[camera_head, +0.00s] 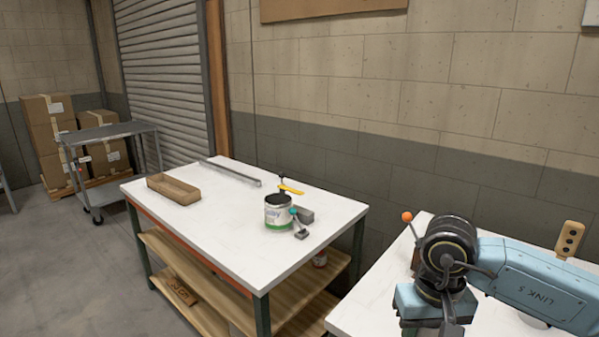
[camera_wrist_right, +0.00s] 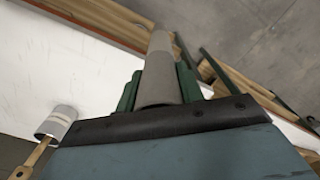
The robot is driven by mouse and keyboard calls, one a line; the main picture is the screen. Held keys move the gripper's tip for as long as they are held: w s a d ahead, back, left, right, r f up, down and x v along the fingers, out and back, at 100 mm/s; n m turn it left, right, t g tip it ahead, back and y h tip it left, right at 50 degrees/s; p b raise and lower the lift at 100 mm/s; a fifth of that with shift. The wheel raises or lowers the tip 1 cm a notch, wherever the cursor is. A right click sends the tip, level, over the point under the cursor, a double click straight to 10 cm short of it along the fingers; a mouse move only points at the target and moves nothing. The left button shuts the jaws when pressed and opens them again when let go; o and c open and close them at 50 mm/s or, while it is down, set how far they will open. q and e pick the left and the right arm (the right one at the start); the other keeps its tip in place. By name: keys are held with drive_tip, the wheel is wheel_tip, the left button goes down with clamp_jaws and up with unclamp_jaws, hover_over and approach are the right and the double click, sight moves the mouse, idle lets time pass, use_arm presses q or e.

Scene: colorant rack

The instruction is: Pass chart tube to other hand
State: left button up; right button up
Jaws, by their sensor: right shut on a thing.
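The chart tube (camera_wrist_right: 160,75) is a grey cylinder in the right wrist view. It runs away from the camera between the green fingers of my right gripper (camera_wrist_right: 162,88), which is shut on it. The tube's far end narrows with distance near the top of that view. In the head view my right arm (camera_head: 520,280) comes in from the right, but its fingers and the tube cannot be made out there. My left gripper is in neither view.
The white-topped table (camera_head: 235,235) carries a brown tray (camera_head: 173,190), a metal bar (camera_head: 230,172), a paint can (camera_head: 278,213) and small tools. A second white table (camera_head: 375,290) stands at right, under my arm. A grey cart (camera_head: 108,133) stands at the far left.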

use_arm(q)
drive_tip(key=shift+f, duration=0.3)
